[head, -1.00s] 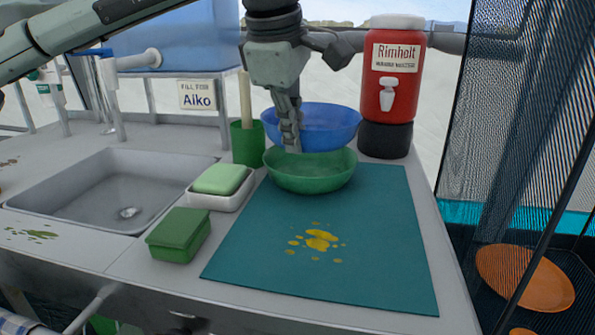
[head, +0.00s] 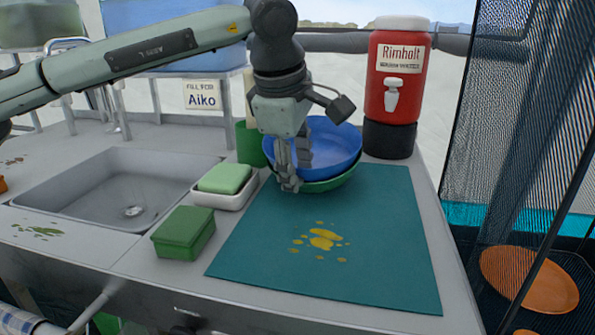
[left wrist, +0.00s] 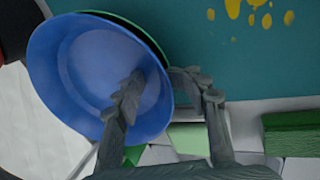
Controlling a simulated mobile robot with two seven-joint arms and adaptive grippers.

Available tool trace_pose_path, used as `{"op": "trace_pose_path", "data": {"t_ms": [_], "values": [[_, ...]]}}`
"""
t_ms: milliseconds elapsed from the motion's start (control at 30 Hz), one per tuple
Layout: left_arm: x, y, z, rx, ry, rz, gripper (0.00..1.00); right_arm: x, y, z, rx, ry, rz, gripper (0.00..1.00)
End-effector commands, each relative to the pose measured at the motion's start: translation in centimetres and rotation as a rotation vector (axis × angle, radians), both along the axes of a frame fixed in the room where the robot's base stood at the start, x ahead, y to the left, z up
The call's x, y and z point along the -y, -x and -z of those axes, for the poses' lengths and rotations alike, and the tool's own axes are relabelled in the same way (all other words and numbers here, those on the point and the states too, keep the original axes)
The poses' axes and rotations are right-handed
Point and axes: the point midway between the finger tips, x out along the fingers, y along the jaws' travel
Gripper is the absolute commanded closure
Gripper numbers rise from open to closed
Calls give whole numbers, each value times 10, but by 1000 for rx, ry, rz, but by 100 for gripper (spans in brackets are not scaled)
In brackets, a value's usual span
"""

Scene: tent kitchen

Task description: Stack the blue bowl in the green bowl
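The blue bowl (head: 335,150) sits inside the green bowl (head: 334,184), tilted, with its inside facing partly toward me. The green bowl shows only as a strip below and beside it, at the far left of the teal mat (head: 330,240). My left gripper (head: 296,177) is at the bowls' near left rim. In the left wrist view, the fingers of the left gripper (left wrist: 158,76) are spread, one over the inside of the blue bowl (left wrist: 95,65) and one outside its rim. The green bowl's edge (left wrist: 128,24) shows behind it. My right gripper is not in view.
A red water dispenser (head: 396,85) stands behind right of the bowls. A green cup (head: 250,145), a soap dish (head: 225,200) with a green block and a green box (head: 183,233) stand at left, near the sink (head: 110,190). The mat's front is clear apart from yellow spots.

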Motion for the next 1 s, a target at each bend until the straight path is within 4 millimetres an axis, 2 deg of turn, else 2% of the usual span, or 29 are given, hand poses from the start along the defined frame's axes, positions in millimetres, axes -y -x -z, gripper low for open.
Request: {"op": "trace_pose_path", "data": {"t_ms": [33,300,433,567,800,1000], "values": [[0,0,9,-11,-5,0,74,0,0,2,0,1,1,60],[-1,2,8,-16,-9,0,74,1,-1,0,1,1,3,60],[-2,4,0,-15,-9,0,74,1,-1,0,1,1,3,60],[-4,11,-23,-9,-5,0,74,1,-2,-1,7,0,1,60],[-10,27,-73,-6,-4,0,74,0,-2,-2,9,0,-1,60],[-13,37,-101,-7,-4,2,74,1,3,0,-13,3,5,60]]}}
